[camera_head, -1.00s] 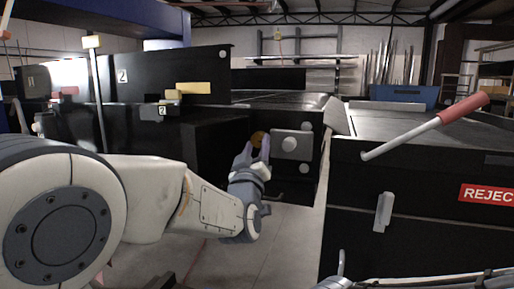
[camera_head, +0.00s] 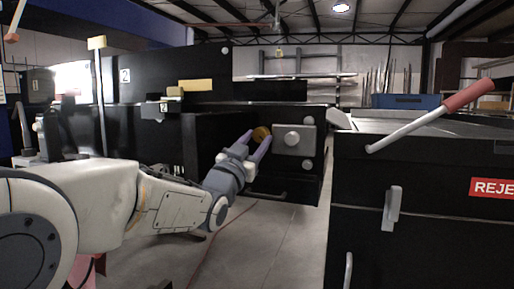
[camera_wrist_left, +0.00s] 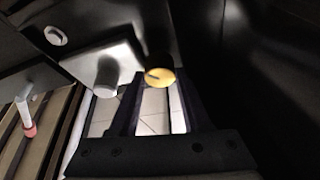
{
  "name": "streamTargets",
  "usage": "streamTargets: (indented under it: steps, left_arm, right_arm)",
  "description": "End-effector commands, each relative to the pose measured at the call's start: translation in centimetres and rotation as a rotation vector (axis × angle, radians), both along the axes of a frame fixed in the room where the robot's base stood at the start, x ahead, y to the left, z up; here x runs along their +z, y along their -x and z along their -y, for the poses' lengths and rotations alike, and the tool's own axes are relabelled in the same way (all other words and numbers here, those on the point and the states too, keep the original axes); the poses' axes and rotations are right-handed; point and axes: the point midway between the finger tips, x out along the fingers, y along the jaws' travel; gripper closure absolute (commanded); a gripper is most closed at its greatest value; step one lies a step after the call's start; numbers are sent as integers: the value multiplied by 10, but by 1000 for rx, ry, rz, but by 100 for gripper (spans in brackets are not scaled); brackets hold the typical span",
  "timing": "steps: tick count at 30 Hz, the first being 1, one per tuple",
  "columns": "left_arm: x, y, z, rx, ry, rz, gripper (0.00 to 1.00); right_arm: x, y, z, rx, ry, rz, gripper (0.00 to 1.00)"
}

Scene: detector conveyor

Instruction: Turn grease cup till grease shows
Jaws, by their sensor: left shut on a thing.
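The grease cup (camera_head: 261,133) is a small round brass-yellow cap beside a grey bearing block on the black conveyor's end face. My left gripper (camera_head: 257,142) comes in from the left, with its two lilac fingers shut around the cup. In the left wrist view the cup (camera_wrist_left: 160,77) shows its yellow face with a dark slot-like mark, between the dark fingers of my gripper (camera_wrist_left: 160,88). I cannot make out any grease at the cup. My right gripper is not in view.
The grey bearing block (camera_head: 294,139) with round bolts sits just right of the cup. A black cabinet with a red REJECT label (camera_head: 492,188) and a red-handled lever (camera_head: 430,115) stands at the right. Open floor (camera_head: 270,240) lies below.

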Motion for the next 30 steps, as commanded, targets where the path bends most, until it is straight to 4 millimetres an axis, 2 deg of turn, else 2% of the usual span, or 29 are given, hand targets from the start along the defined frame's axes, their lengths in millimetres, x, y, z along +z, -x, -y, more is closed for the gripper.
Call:
streamTargets:
  steps: [7, 21, 22, 24, 30]
  left_arm:
    - [-1, 0, -1, 0, -69, 19, 100]
    - [-1, 0, -1, 0, -81, 22, 100]
    - [-1, 0, -1, 0, -81, 22, 45]
    - [-1, 0, -1, 0, -81, 23, 22]
    - [0, 0, -1, -1, -79, 23, 22]
  right_arm:
    - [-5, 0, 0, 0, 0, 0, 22]
    - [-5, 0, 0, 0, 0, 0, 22]
    - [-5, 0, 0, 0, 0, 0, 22]
    - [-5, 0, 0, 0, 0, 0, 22]
    - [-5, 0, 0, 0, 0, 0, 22]
